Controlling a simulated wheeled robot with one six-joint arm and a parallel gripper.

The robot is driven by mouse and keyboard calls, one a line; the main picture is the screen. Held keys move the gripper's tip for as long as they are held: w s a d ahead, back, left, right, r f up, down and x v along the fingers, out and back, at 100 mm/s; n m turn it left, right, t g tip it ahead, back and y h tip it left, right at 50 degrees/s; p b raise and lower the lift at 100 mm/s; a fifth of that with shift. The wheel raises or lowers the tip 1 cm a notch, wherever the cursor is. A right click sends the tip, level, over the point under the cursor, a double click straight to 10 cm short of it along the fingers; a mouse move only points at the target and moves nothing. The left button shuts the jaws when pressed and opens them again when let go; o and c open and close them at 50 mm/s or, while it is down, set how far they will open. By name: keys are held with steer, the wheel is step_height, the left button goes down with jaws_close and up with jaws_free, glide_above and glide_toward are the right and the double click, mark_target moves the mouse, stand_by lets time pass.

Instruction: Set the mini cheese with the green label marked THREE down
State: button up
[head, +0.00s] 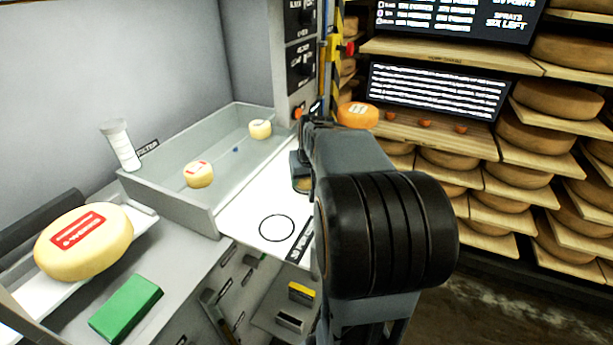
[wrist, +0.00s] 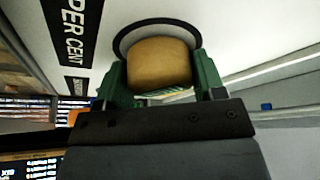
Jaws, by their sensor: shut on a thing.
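My gripper (wrist: 158,78) is shut on a small yellow-tan cheese (wrist: 160,62), with a green finger on either side. A strip of green and white label shows at the cheese's edge in the wrist view; its word cannot be read. A dark ring (wrist: 122,42) on the white surface shows around and behind the cheese. I cannot tell whether the cheese touches the surface. In the head view my arm hides most of the gripper (head: 300,172), which is low over the far part of the white surface (head: 240,205). A sliver of the held cheese (head: 303,185) shows there.
An empty black circle (head: 277,228) is on the near white surface. A grey tray (head: 165,202) holds two mini cheeses (head: 199,175) (head: 260,129). A large red-labelled cheese (head: 84,241), a green block (head: 126,308) and a white cylinder (head: 121,146) stand left. Shelves of cheese wheels (head: 557,99) fill the right.

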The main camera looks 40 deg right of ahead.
steer(key=o, duration=1.1)
steer(key=shift+c, duration=0.2)
steer(key=shift+s+r+p, duration=0.1)
steer(key=shift+r+p, duration=0.2)
steer(key=shift+r, duration=0.3)
steer(key=v, duration=1.1)
steer(key=shift+p, duration=0.35)
steer(key=shift+s+a, duration=0.1)
